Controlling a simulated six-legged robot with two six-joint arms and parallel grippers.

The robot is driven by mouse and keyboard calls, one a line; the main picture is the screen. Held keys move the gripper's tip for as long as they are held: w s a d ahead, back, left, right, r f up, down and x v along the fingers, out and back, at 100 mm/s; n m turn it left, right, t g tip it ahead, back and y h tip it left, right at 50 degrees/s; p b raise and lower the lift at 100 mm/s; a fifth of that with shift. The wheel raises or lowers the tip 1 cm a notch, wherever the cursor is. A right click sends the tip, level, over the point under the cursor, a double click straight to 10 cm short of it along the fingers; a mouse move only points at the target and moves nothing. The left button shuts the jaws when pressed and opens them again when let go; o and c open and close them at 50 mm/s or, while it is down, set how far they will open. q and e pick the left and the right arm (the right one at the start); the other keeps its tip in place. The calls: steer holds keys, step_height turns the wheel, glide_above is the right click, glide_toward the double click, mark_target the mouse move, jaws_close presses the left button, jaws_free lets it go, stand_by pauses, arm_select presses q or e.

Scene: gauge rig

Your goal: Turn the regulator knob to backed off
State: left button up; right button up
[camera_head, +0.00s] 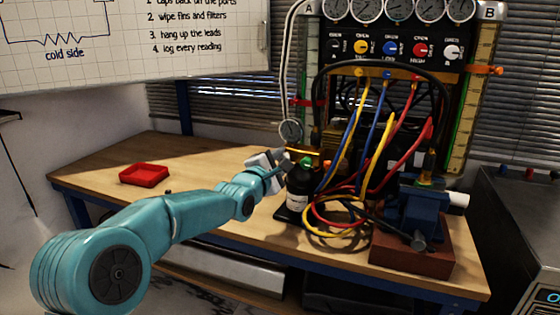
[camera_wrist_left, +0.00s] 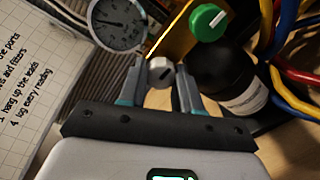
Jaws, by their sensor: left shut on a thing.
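My left gripper (camera_head: 277,172) reaches in from the left to the black bottle at the table's middle. In the left wrist view the left gripper (camera_wrist_left: 161,82) has its two fingers on either side of a small pale grey knob (camera_wrist_left: 160,68) with a dark mark on its face, and is shut on it. In the head view I cannot make this knob out behind the gripper. A round dial gauge (camera_wrist_left: 118,22) sits just beyond the knob; it also shows in the head view (camera_head: 291,131). My right gripper is not in view.
A green knob (camera_wrist_left: 208,22) tops the black bottle (camera_head: 299,190), close right of the gripper. Yellow, blue and red hoses (camera_head: 345,215) coil beside it. A blue vise (camera_head: 412,210) stands further right. A red tray (camera_head: 144,175) lies left, with bare table around it.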

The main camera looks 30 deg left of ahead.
arm_select(q)
steer(key=shift+r, duration=0.1)
steer(key=o, duration=1)
steer(key=shift+o, duration=0.2)
steer(key=s+d+b, duration=0.1)
steer(key=s+d, duration=0.1)
steer(key=s, duration=1.4)
steer(key=shift+d, duration=0.15)
